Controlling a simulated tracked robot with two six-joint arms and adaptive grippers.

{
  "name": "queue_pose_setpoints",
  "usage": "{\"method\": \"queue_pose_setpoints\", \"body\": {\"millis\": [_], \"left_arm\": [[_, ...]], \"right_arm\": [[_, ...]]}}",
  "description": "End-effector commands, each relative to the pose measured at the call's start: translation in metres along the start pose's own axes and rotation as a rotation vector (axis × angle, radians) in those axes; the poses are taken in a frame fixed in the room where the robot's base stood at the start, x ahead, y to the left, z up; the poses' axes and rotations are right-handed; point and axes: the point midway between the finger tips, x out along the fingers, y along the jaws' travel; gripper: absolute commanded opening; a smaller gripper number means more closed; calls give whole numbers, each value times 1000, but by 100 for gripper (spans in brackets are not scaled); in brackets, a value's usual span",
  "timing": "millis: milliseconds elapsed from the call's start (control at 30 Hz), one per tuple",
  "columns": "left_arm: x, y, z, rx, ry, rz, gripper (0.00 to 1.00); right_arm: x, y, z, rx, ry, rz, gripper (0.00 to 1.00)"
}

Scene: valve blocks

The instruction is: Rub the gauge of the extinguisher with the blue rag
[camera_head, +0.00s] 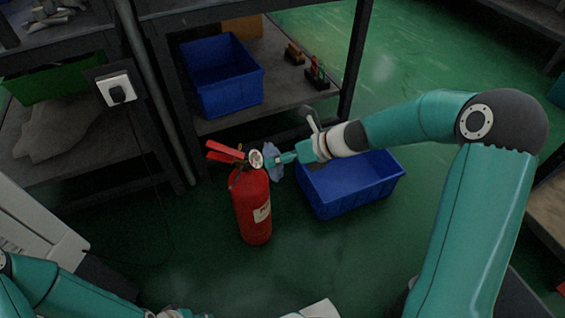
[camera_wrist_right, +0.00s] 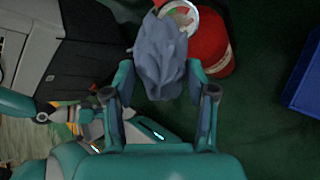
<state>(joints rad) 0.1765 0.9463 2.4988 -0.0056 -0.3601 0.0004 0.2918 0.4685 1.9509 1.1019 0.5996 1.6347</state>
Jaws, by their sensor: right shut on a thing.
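The red extinguisher (camera_head: 252,208) stands upright on the green floor, its red handle levers (camera_head: 224,151) at the top. Its round pale gauge (camera_head: 256,159) faces my right gripper (camera_head: 285,158). That gripper is shut on the blue rag (camera_head: 272,163), holding it right beside the gauge. In the right wrist view the crumpled rag (camera_wrist_right: 162,58) hangs between the fingers and covers part of the gauge (camera_wrist_right: 180,14). I cannot tell whether rag and gauge touch. The extinguisher body (camera_wrist_right: 209,42) shows behind.
A blue crate (camera_head: 345,187) stands on the floor just right of the extinguisher. Behind is a shelf (camera_head: 215,124) with another blue bin (camera_head: 228,88) and small items. A green bin (camera_head: 58,82) and a socket box (camera_head: 117,89) are at the left. Floor in front is clear.

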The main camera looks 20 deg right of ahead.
Motion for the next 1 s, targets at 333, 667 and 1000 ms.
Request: {"method": "queue_pose_setpoints", "body": {"millis": [333, 667, 1000], "left_arm": [[24, -9, 0, 0, 0, 0, 40], [32, -12, 0, 0, 0, 0, 40], [32, -12, 0, 0, 0, 0, 40]], "right_arm": [[37, -1, -2, -2, 2, 3, 28], [52, 0, 0, -2, 1, 3, 28], [53, 1, 0, -2, 2, 3, 28]]}}
